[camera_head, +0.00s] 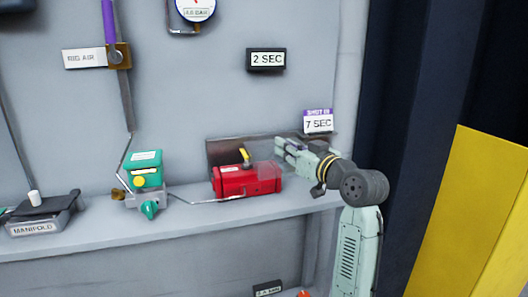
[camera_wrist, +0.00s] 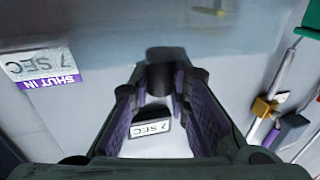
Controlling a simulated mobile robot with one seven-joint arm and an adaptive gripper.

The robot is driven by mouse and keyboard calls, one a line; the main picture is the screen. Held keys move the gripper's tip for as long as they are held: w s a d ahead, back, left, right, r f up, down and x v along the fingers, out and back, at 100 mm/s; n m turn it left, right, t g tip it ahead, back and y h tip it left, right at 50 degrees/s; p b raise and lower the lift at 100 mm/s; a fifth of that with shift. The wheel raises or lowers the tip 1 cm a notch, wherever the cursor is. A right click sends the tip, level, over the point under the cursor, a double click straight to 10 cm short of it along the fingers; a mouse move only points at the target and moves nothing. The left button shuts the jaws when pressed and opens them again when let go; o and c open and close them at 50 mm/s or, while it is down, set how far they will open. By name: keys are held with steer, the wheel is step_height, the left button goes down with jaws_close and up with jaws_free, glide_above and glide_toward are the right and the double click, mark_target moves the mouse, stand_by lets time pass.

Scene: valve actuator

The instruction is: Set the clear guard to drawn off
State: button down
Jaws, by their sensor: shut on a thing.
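The clear guard (camera_head: 270,171) is a see-through box at the right end of the red actuator (camera_head: 232,181), overlapping it in the head view. A yellow lever (camera_head: 246,156) stands on top of the actuator. My gripper (camera_head: 284,149) reaches in from the right at the guard's upper right. In the wrist view my gripper (camera_wrist: 163,84) is shut on a dark round knob (camera_wrist: 160,72), with a see-through grey sheet just beyond it. The knob seems to belong to the guard, but the join is unclear. My fingers hide part of the guard's right side.
A dark panel (camera_head: 222,150) stands behind the actuator on the grey shelf (camera_head: 215,215). A teal and grey unit (camera_head: 147,175) is to the left, linked by a thin pipe. A "7 SEC" sign (camera_head: 318,122) is close above my gripper. A yellow panel (camera_head: 475,210) is at right.

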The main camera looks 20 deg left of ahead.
steer(key=w+d, duration=0.1)
steer(key=d, duration=0.1)
steer(key=w+d, duration=0.3)
steer(key=d, duration=0.1)
steer(key=shift+w+d, duration=0.15)
steer(key=shift+d, duration=0.1)
steer(key=c, duration=1.5)
jaws_free()
steer(key=v, duration=1.2)
